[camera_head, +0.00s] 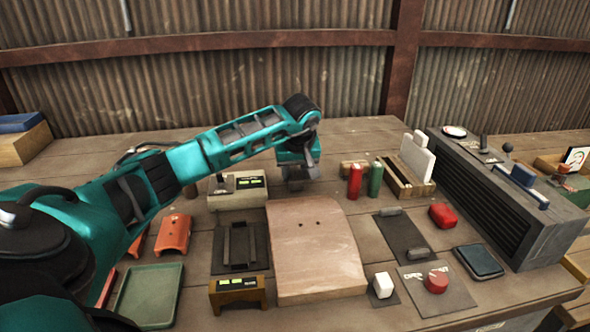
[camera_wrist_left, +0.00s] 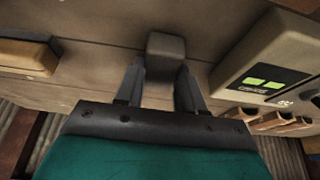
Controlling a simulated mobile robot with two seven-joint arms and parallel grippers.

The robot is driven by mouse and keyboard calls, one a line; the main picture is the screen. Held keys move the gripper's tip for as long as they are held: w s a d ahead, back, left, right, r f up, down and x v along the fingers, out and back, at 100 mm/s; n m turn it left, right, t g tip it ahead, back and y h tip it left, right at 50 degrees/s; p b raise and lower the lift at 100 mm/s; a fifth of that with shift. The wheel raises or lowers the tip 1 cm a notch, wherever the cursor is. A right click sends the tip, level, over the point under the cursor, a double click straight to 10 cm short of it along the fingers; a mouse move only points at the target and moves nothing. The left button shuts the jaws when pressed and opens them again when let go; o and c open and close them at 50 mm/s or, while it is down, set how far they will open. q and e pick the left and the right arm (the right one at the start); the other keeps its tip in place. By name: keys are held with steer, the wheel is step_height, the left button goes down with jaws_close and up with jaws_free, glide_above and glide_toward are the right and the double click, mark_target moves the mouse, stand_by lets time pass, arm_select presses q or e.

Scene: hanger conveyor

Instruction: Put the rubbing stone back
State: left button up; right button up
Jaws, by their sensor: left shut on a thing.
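My left gripper (camera_head: 299,178) reaches to the back middle of the bench, behind the tan sloped board (camera_head: 312,250). In the left wrist view its two fingers (camera_wrist_left: 160,85) are shut on a small grey-brown block, which looks like the rubbing stone (camera_wrist_left: 165,45). The arm and gripper mostly hide the stone in the head view. I cannot tell whether it touches the bench top. My right gripper is in neither view.
A grey box with green displays (camera_head: 237,190) stands left of the gripper. Right of it are a red cylinder (camera_head: 355,181), a green cylinder (camera_head: 375,179) and a wooden rack (camera_head: 405,189). A dark mat with a holder (camera_head: 240,247) lies in front. A long grey unit (camera_head: 510,200) bounds the right.

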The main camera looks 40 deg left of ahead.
arm_select(q)
steer(key=o, duration=1.1)
steer(key=shift+r, duration=0.1)
steer(key=v, duration=1.2)
steer(key=shift+s+d+r+p, duration=0.15)
steer(key=shift+r+p, duration=0.15)
steer(key=shift+p, duration=0.05)
